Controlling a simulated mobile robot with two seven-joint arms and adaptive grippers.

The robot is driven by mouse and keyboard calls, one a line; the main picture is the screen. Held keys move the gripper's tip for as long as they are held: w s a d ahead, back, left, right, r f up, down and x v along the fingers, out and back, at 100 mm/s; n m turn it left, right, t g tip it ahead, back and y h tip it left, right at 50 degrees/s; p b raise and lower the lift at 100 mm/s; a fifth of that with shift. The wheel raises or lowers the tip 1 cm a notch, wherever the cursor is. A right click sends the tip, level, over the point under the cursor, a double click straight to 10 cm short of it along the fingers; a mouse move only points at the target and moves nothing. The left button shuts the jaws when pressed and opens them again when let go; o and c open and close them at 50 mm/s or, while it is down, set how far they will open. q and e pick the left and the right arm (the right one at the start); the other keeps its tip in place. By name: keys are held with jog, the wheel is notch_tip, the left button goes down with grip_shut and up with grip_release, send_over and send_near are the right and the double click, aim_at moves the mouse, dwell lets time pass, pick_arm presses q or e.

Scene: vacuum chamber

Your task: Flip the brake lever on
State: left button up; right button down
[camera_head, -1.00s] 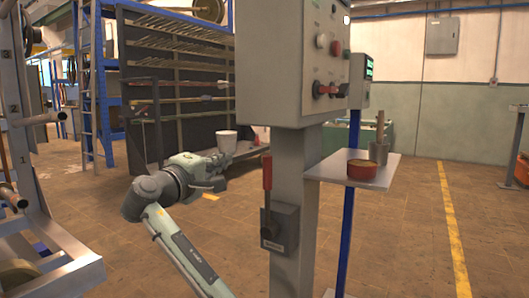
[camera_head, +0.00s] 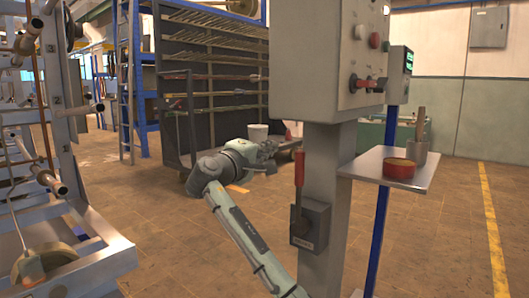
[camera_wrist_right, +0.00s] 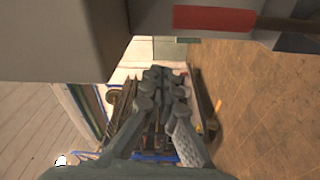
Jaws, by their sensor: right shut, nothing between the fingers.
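The brake lever (camera_head: 299,168) has a red handle pointing up from a small grey box (camera_head: 311,223) on the front of a grey post. My right gripper (camera_head: 272,150) is left of the lever in the head view, apart from it in the picture, and partly hidden by its own wrist. In the right wrist view my right gripper (camera_wrist_right: 164,80) is shut and empty. The red handle (camera_wrist_right: 213,18) lies across the top there, beyond the fingertips' right side, beside a large grey surface. My left gripper is in neither view.
A grey control cabinet (camera_head: 312,60) with knobs tops the post (camera_head: 330,155). A small shelf (camera_head: 420,180) with a red tin (camera_head: 398,168) juts out to the right. A metal rack (camera_head: 100,245) stands at the left.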

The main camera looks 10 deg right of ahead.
jog(key=shift+d+f, duration=0.15)
jog(key=shift+d, duration=1.1)
jog(key=shift+d+f, duration=0.15)
jog(key=shift+d, duration=1.1)
jog(key=shift+s+d, duration=0.1)
